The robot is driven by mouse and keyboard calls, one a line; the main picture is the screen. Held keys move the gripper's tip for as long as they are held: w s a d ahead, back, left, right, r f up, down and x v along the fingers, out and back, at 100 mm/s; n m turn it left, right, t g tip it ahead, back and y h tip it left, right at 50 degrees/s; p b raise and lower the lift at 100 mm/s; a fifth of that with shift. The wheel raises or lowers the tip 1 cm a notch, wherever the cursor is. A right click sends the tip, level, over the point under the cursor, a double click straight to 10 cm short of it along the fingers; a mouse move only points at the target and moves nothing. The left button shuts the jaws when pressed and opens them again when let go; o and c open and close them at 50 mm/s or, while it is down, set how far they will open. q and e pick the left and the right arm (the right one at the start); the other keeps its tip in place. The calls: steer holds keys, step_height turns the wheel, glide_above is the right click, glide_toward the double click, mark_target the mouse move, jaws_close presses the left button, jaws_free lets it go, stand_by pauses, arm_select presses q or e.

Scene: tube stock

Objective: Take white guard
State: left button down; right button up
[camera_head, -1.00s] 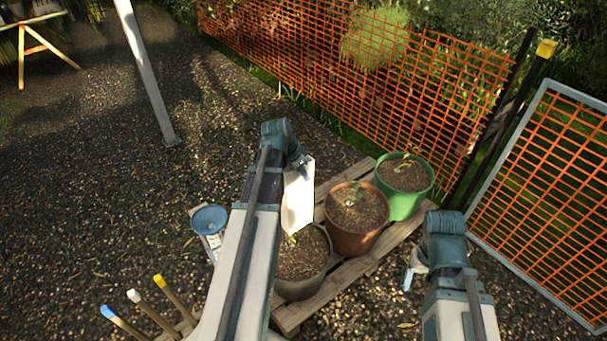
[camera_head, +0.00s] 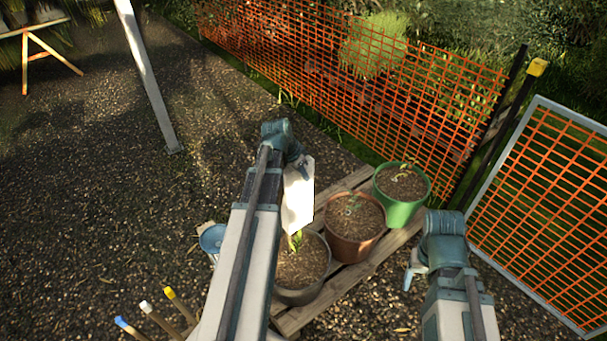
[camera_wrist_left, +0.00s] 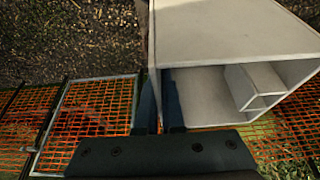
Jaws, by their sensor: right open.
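The white guard (camera_head: 298,200) is a pale, hollow, square-sided tube. It hangs upright from my left gripper (camera_head: 303,163), above and beside the grey pot's plant. In the left wrist view, the guard (camera_wrist_left: 225,32) shows its open end, and the gripper's dark fingers (camera_wrist_left: 159,105) are close together on the edge of one wall. My right gripper (camera_head: 414,270) is open and empty, to the right of the pots and apart from the guard.
A grey pot (camera_head: 305,272), a brown pot (camera_head: 353,240) and a green pot (camera_head: 407,212) stand on a wooden pallet (camera_head: 350,277). A blue bucket (camera_head: 211,239) is partly hidden by my left arm.

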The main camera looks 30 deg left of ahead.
arm_select(q)
steer(key=shift+r+p, duration=3.6)
steer(key=shift+r, duration=0.3)
steer(key=shift+f, duration=0.1)
